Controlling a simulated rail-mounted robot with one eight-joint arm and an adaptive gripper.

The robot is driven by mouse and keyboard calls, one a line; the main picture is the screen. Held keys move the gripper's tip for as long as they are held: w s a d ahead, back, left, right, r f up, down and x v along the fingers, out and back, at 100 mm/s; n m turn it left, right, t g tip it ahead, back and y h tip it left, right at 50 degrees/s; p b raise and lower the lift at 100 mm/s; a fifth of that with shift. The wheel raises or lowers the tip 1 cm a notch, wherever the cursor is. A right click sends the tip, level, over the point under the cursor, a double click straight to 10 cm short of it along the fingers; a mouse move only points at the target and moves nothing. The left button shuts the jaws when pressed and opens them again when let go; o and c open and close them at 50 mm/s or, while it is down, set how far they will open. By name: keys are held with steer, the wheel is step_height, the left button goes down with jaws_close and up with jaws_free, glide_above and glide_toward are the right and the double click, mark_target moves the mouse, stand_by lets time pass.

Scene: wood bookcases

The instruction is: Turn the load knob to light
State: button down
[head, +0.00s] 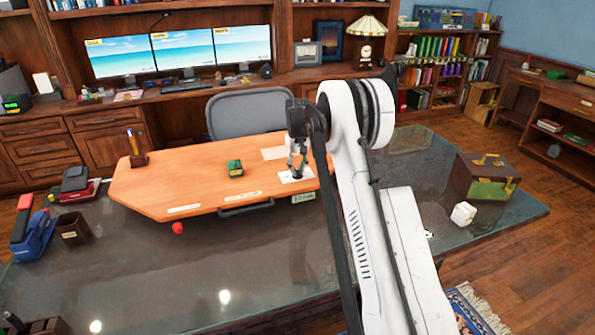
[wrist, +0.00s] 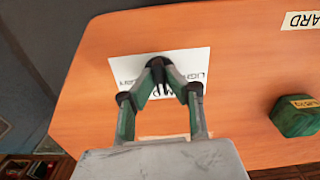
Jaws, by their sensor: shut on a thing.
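The load knob (wrist: 157,62) is a small dark knob on a white printed card (wrist: 140,62) on the orange wooden board (wrist: 95,85). My gripper (wrist: 157,70) comes down over the card with its fingertips closed together at the knob, which they partly hide. Part of a word like "LIGHT" shows on the card's right side in the wrist view. The other print is partly covered, and the knob's pointing direction cannot be made out.
A green block (head: 235,168) with a label sits on the board (head: 190,180), left of my gripper; it also shows in the wrist view (wrist: 296,116). A pen holder (head: 137,158) stands at the board's left. A red ball (head: 178,228) is by the front edge.

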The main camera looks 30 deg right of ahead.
mark_target(297, 170)
steer(key=n+b, duration=0.1)
steer(key=n, duration=0.1)
steer(key=shift+f+n+b, duration=0.1)
steer(key=shift+n+b, duration=0.3)
steer(key=n+b, duration=0.1)
steer(key=n, duration=0.2)
steer(key=shift+n+b, duration=0.3)
steer(key=n+b, duration=0.1)
steer(key=n, duration=0.2)
steer(key=shift+n, duration=0.3)
steer(key=shift+n+b, duration=0.5)
steer(key=shift+n, duration=1.1)
steer(key=c, duration=1.8)
jaws_free()
step_height(297, 170, up, 12)
steer(key=shift+r, duration=0.15)
